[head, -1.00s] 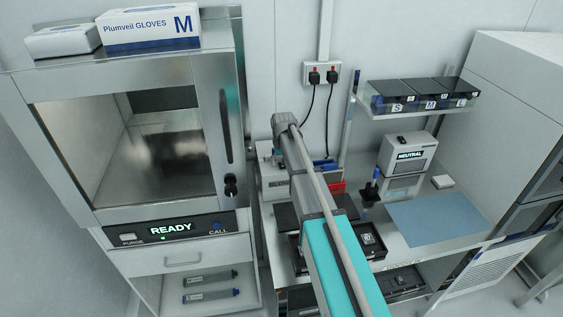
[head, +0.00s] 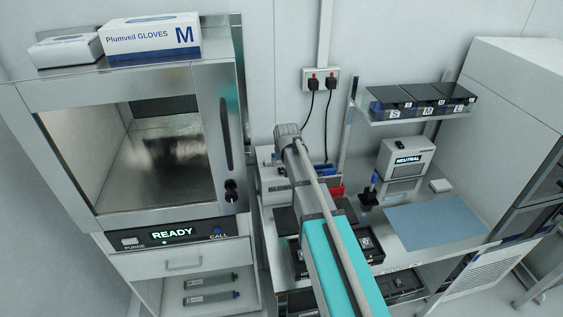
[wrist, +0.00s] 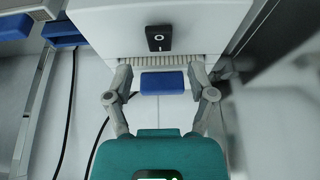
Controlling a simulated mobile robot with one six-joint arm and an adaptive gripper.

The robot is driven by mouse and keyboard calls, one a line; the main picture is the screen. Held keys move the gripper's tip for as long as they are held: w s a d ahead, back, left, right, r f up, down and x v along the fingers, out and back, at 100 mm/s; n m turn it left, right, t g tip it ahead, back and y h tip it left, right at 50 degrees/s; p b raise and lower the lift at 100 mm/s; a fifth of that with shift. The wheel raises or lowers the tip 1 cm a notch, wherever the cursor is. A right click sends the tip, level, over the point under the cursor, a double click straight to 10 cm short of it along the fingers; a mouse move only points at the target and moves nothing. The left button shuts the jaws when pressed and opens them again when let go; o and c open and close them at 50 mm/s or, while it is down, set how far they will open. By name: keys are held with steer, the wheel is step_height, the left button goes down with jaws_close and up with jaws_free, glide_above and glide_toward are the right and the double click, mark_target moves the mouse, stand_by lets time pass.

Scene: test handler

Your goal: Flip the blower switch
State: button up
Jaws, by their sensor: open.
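A black rocker switch (wrist: 158,38) with white marks sits on a white housing (wrist: 205,22) in the wrist view. A pale ribbed strip runs just below it. My gripper (wrist: 160,76) is open, with its two grey fingers apart below the switch and to either side. The fingers appear clear of the switch. A blue block (wrist: 162,83) shows between the fingers; I cannot tell whether anything touches it. In the head view my arm runs up the middle and hides my gripper. A white unit reading NEUTRAL (head: 407,160) stands on the bench at the right.
A steel chamber (head: 60,175) reading READY stands at the left. A shelf with dark bins (head: 425,95) hangs above the bench. Black cables drop from a wall outlet (head: 320,80). A blue mat (head: 435,222) lies clear on the bench. A dark upright holder (head: 369,192) stands near the NEUTRAL unit.

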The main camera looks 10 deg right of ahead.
steer(key=shift+p+v, duration=4.4)
steer(key=shift+v, duration=0.65)
steer(key=s+f+g+b, duration=0.2)
steer(key=s+f+b, duration=0.3)
steer(key=s, duration=0.7)
steer(key=s+f+g+b, duration=0.2)
steer(key=s+f+b, duration=0.3)
steer(key=s, duration=0.7)
steer(key=shift+f+g+b, duration=0.3)
steer(key=shift+f+b, duration=0.05)
steer(key=shift+f, duration=0.65)
steer(key=shift+s, duration=0.2)
